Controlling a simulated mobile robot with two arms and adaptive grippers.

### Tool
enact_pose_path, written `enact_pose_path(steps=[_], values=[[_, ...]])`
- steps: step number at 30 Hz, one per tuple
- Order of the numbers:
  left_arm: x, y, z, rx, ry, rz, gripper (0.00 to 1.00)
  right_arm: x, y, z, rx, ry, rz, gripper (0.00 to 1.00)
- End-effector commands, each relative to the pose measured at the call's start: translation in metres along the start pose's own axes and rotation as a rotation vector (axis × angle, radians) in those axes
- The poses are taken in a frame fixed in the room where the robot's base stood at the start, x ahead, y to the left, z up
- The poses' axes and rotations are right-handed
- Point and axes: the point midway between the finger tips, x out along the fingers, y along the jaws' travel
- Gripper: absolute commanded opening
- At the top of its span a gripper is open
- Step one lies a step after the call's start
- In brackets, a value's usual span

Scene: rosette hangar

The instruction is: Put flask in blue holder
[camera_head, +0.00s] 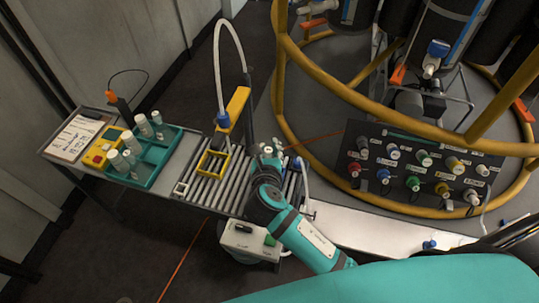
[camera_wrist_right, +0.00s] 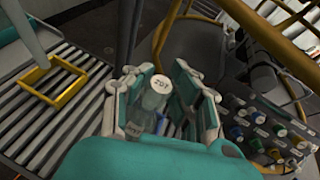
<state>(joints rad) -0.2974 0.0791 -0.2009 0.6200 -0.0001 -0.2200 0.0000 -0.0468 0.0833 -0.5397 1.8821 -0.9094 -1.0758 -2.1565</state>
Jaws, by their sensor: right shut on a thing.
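My right gripper (camera_wrist_right: 160,92) is shut on a clear flask (camera_wrist_right: 150,105) with a white lettered cap. The flask appears upright between the finger pads. In the head view my right gripper (camera_head: 268,153) is over the right end of the roller conveyor; its fingers largely hide the flask. A small blue part (camera_head: 298,163) with a white hose is just right of the gripper, and some blue shows behind the flask in the wrist view. I cannot tell whether this is the blue holder. My left gripper is not in view.
A teal tray (camera_head: 158,172) with several flasks stands on the left bench, beside a yellow device (camera_head: 102,148) and a clipboard (camera_head: 75,136). A yellow square frame (camera_head: 214,163) sits on the rollers (camera_head: 203,190). A yellow railing (camera_head: 290,130) and knob panel (camera_head: 415,170) are at right.

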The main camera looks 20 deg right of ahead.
Motion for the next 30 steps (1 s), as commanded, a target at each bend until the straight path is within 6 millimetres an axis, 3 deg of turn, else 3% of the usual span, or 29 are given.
enact_pose_path(steps=[4,12,17,18,23,30], values=[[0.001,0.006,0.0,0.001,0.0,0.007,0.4,0.006,-0.003,-0.003,0.0,0.001,0.001,0.0],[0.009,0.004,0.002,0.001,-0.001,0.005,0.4,0.018,0.0,-0.034,0.0,0.006,0.002,0.0],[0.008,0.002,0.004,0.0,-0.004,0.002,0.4,0.017,0.001,-0.038,-0.001,0.013,0.006,0.0],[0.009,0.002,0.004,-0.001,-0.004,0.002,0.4,0.016,0.001,-0.039,-0.002,0.015,0.006,0.22],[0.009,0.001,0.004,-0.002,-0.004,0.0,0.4,0.017,0.001,-0.037,-0.002,0.011,0.004,0.42],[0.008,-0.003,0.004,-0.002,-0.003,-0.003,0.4,0.017,0.0,-0.034,-0.001,0.005,0.002,0.46]])
